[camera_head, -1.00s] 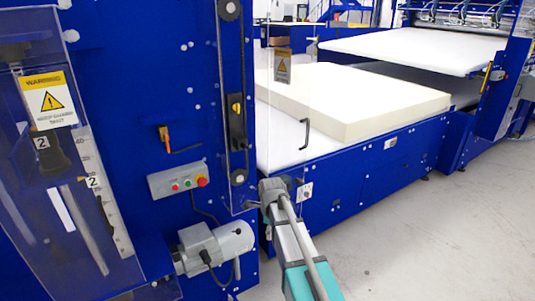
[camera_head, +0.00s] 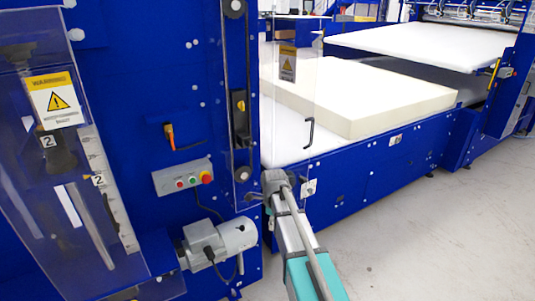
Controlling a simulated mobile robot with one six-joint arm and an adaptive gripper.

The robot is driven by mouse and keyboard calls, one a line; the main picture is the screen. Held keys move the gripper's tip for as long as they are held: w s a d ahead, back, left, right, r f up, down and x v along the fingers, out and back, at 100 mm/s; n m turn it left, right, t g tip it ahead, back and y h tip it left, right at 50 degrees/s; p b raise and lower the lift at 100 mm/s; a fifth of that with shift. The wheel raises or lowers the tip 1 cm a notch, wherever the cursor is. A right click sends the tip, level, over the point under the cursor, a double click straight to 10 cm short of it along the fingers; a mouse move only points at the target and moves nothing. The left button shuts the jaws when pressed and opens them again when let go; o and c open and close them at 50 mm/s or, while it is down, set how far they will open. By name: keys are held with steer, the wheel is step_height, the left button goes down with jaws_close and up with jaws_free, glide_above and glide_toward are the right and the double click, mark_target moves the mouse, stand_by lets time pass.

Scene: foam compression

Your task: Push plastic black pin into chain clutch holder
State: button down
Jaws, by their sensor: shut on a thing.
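My arm reaches up from the bottom of the view, and its grey end with my gripper (camera_head: 267,192) is beside the lower end of the blue column. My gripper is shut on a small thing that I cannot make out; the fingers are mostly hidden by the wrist. The black pin is not clearly seen. I cannot tell which part is the clutch holder.
A clear guard panel (camera_head: 290,110) with a warning label stands right of the chain. A control box (camera_head: 182,177) and a grey motor (camera_head: 215,243) are on the machine left of my arm. A foam block (camera_head: 355,95) lies on the white table behind. The floor at right is clear.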

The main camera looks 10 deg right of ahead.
steer(key=w+r+n+t+p, duration=0.1)
steer(key=w+r+n+p, duration=0.3)
steer(key=r+p, duration=0.6)
steer(key=w+r+n+t+p, duration=0.1)
steer(key=w+r+n+p, duration=0.3)
steer(key=r+p, duration=0.7)
steer(key=shift+a+r+n, duration=0.25)
steer(key=shift+r+n, duration=0.45)
steer(key=shift+r, duration=0.15)
steer(key=w+a, duration=0.2)
steer(key=w, duration=0.3)
steer(key=shift+w, duration=0.35)
steer(key=shift+w+p, duration=0.3)
steer(key=shift+p, duration=0.05)
stand_by(0.3)
steer(key=shift+w+a, duration=0.15)
steer(key=shift+w, duration=0.2)
stand_by(0.6)
steer(key=shift+s, duration=0.35)
stand_by(0.8)
steer(key=shift+w, duration=0.35)
stand_by(0.6)
steer(key=shift+s, duration=0.25)
